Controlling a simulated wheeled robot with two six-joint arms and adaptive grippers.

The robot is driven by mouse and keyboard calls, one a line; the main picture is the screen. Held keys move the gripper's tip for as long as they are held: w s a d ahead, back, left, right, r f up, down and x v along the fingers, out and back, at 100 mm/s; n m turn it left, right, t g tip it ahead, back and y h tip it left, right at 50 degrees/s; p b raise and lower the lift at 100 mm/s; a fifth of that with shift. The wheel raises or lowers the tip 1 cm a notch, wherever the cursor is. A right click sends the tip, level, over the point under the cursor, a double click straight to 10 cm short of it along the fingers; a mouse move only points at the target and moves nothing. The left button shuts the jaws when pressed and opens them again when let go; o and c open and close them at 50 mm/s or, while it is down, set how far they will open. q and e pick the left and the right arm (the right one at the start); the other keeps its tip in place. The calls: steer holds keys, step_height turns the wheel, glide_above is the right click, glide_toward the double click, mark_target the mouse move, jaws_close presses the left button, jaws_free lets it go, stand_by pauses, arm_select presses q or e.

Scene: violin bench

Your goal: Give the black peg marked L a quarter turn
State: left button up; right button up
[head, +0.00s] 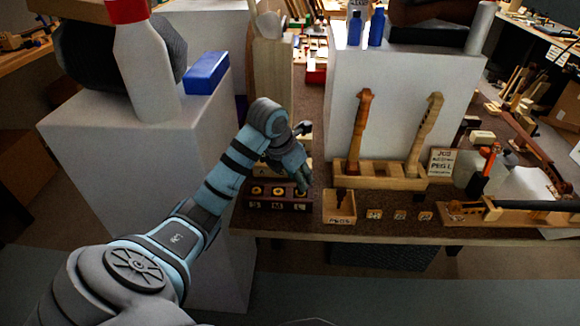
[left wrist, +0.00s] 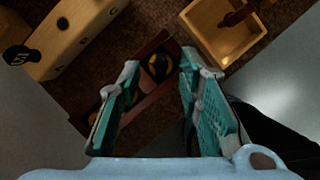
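A dark block (head: 278,206) near the bench's front edge holds a row of pegs with yellow rings, over the marks S, M and L. The black peg marked L (head: 300,192) is at its right end, partly covered by my left gripper (head: 302,182). In the left wrist view, a black peg with a yellow ring (left wrist: 158,66), apparently L, shows at the block's end. My left gripper (left wrist: 160,62) is open, pointing down, with its fingers on either side of this peg and a visible gap. Another peg is partly hidden by a finger. My right gripper is not in view.
An open wooden box (head: 339,208) with a dark peg stands just right of the block. A wooden rack (head: 380,175) holding two violin necks is behind. A job card (head: 441,161) names peg L. A tall white pedestal (head: 140,190) stands at left.

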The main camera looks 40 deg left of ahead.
arm_select(q)
steer(key=x, duration=0.3)
steer(key=shift+w+f, duration=0.15)
steer(key=shift+f, duration=0.15)
steer(key=shift+c, duration=0.3)
jaws_close()
